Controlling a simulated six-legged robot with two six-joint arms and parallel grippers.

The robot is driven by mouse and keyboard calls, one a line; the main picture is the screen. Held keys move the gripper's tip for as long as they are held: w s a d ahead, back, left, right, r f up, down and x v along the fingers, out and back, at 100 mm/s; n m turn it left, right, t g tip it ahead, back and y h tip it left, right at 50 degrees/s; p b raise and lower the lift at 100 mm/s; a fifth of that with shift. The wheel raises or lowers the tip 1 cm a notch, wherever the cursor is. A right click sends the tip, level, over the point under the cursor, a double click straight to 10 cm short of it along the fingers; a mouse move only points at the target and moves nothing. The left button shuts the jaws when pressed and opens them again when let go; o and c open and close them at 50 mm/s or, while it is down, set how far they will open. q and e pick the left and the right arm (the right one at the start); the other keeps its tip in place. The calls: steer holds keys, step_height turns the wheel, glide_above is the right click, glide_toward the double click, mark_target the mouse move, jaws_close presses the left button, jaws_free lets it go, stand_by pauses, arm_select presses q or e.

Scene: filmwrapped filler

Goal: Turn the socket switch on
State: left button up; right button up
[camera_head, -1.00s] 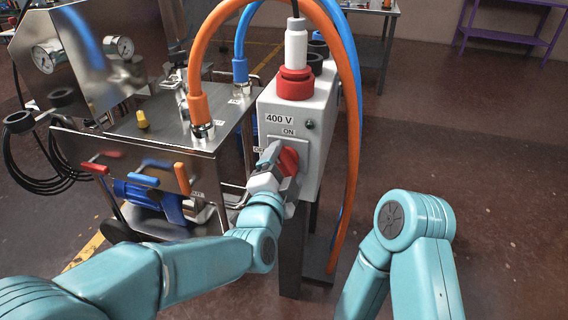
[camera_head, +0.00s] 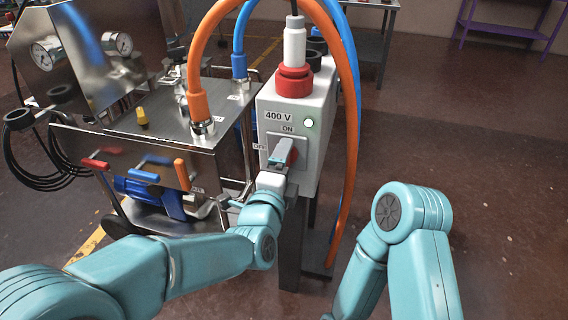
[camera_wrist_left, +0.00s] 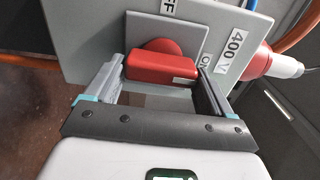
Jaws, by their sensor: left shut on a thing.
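The white 400 V socket box (camera_head: 318,115) stands on a dark post. Its red rotary switch (camera_head: 292,157) is on the front plate, mostly hidden behind my left gripper (camera_head: 281,152). In the left wrist view the red switch handle (camera_wrist_left: 160,67) lies between the fingers of my left gripper (camera_wrist_left: 160,78), which is shut on it. The handle is in line with the ON label (camera_wrist_left: 204,60), and the OFF label is off to its side. The indicator lamp (camera_head: 308,123) glows pale green-white. My right arm is at the right; its gripper is out of view.
A red plug (camera_head: 294,82) with a white body sits on top of the box. An orange hose (camera_head: 352,150) and a blue hose arch around it. A steel machine (camera_head: 150,135) with gauges and coloured levers stands close at left. The floor at right is clear.

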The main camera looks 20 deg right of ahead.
stand_by(0.3)
arm_select(q)
steer(key=o, duration=0.9)
steer(key=p+v, duration=0.1)
steer(key=v, duration=1.5)
steer(key=shift+s+a+p, duration=0.15)
steer(key=shift+p, duration=0.2)
